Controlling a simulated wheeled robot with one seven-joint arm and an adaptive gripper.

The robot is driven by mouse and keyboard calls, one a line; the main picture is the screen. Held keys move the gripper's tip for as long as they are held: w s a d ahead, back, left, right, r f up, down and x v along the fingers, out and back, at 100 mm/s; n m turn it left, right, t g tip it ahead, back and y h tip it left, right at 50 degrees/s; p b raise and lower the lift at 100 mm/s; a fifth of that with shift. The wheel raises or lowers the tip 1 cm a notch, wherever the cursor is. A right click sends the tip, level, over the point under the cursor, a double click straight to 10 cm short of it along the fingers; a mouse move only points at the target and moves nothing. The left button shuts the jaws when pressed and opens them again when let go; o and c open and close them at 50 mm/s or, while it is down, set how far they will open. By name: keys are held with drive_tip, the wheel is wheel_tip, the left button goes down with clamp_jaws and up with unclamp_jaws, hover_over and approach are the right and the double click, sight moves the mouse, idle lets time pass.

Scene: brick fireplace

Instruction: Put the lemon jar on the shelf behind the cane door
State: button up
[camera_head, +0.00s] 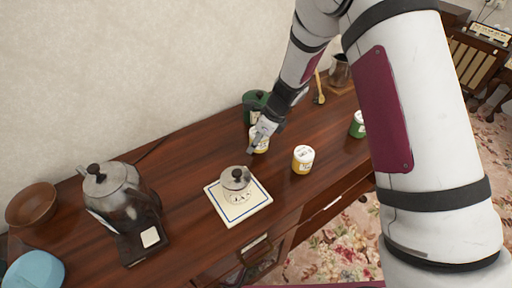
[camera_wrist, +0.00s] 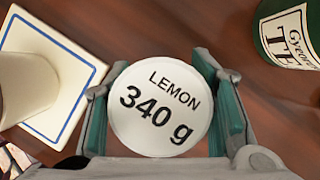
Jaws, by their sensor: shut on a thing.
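The lemon jar shows in the wrist view as a round white lid (camera_wrist: 160,108) marked "LEMON 340 g". My gripper (camera_wrist: 165,112) is shut on it, with a teal-padded finger on each side. I cannot tell whether the jar touches the wood. A cabinet front (camera_head: 255,264) shows partly at the lower edge; I cannot make out a cane door or the shelf behind it.
Another yellow jar (camera_head: 303,159) stands to the right. A dark green tin (camera_head: 255,101) is close behind my gripper. A metal kettle (camera_head: 122,195) and wooden bowl (camera_head: 31,204) stand left. A green jar (camera_head: 357,126) stands right.

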drive_tip(key=shift+f+p, duration=0.45)
drive_tip(key=shift+f, duration=1.3)
drive_tip(key=shift+f, duration=0.15)
drive_tip(key=o, duration=1.4)
drive_tip(key=shift+o, duration=0.2)
drive_tip(key=shift+d+r, duration=0.15)
drive_tip(key=shift+r, duration=0.4)
drive_tip(key=v, duration=1.1)
drive_tip(key=shift+s+b, duration=0.15)
drive_tip(key=shift+b, duration=0.3)
